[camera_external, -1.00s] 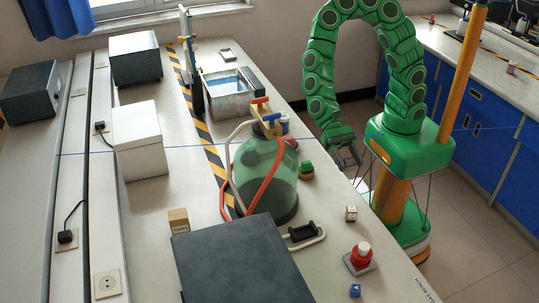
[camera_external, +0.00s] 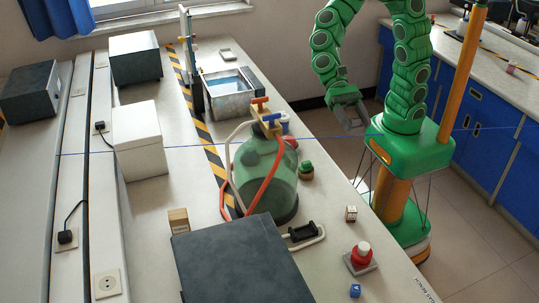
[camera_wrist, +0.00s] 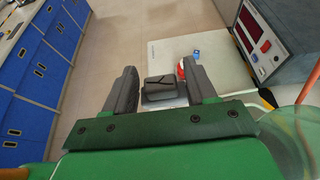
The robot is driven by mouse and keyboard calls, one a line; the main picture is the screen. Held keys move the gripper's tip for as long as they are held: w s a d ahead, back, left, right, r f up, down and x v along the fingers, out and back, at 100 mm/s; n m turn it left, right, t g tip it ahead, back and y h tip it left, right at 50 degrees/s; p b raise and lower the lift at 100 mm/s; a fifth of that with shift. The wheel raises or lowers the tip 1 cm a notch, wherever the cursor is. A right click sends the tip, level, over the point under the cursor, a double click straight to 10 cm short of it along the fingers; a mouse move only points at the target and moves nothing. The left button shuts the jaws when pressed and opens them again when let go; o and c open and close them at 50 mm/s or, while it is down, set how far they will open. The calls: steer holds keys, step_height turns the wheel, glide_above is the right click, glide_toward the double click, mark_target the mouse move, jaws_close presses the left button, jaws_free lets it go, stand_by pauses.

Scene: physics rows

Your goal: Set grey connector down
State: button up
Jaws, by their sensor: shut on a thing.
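My gripper (camera_wrist: 163,90) is shut on the grey connector (camera_wrist: 161,88), a dark grey block between its two fingers in the wrist view. In the external view my gripper (camera_external: 351,117) is raised beside the right edge of the bench, over the gap in front of my base. The connector cannot be told apart from the dark fingers there.
The white bench (camera_external: 325,205) carries a green glass bottle (camera_external: 268,172), a dark grey box (camera_external: 245,255), a black handle-like piece (camera_external: 303,232), a red button (camera_external: 361,255), a small white cube (camera_external: 351,213) and a blue cube (camera_external: 355,290). Blue cabinets (camera_wrist: 38,75) stand at left in the wrist view.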

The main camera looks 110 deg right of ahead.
mark_target(349, 121)
step_height(349, 121, up, 4)
steer(key=shift+r, duration=0.25)
steer(key=shift+w+a+r, duration=0.1)
steer(key=shift+w+r, duration=0.05)
steer(key=shift+r, duration=0.05)
steer(key=w+a+m+t+h, duration=0.3)
steer(key=w+m+t, duration=0.2)
steer(key=w, duration=0.7)
steer(key=w+a+m+t+h, duration=0.3)
steer(key=w+m+t, duration=0.3)
steer(key=w, duration=0.6)
steer(key=shift+a+r+m+t+h, duration=0.3)
steer(key=shift+a+r+m+h, duration=0.1)
steer(key=shift+a+r+m, duration=0.15)
steer(key=shift+w+f, duration=0.1)
steer(key=shift+w, duration=0.05)
steer(key=shift+w, duration=0.1)
